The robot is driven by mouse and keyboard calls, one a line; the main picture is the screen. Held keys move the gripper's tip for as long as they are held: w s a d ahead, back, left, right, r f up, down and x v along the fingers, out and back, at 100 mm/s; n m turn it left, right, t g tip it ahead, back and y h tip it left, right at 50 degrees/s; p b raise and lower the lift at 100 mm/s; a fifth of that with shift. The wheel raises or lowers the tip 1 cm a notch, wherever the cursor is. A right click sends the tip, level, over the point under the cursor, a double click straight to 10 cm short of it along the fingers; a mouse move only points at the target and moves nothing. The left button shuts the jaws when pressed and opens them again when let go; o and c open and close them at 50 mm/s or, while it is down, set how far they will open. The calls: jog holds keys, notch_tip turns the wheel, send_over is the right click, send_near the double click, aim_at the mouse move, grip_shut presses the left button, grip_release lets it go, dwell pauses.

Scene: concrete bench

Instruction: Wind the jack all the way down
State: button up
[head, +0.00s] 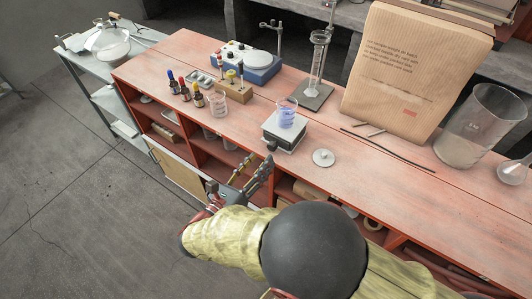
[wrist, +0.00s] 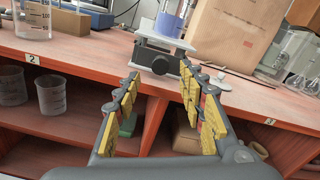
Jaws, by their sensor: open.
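The jack (head: 284,134) stands on the red bench near its front edge, with a pale top plate and dark body. A beaker of blue liquid (head: 286,114) stands upright on its plate; the beaker also shows in the wrist view (wrist: 170,20). The jack's dark knob (head: 272,146) faces the front edge; it also shows in the wrist view (wrist: 160,64). My gripper (head: 257,172) is open and empty, in front of the bench edge, pointing at the knob. In the wrist view the knob appears between the fingertips, beyond them; no contact shows.
A round metal lid-like piece (head: 323,157) lies right of the jack. An empty beaker (head: 217,103) and dropper bottles (head: 185,91) stand to the left. A measuring cylinder (head: 318,62) and large paper bag (head: 408,75) stand behind. Open shelves (wrist: 60,128) lie below the bench top.

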jog(key=v, duration=0.6)
jog(key=shift+s+a, duration=0.15)
jog(key=shift+s, duration=0.05)
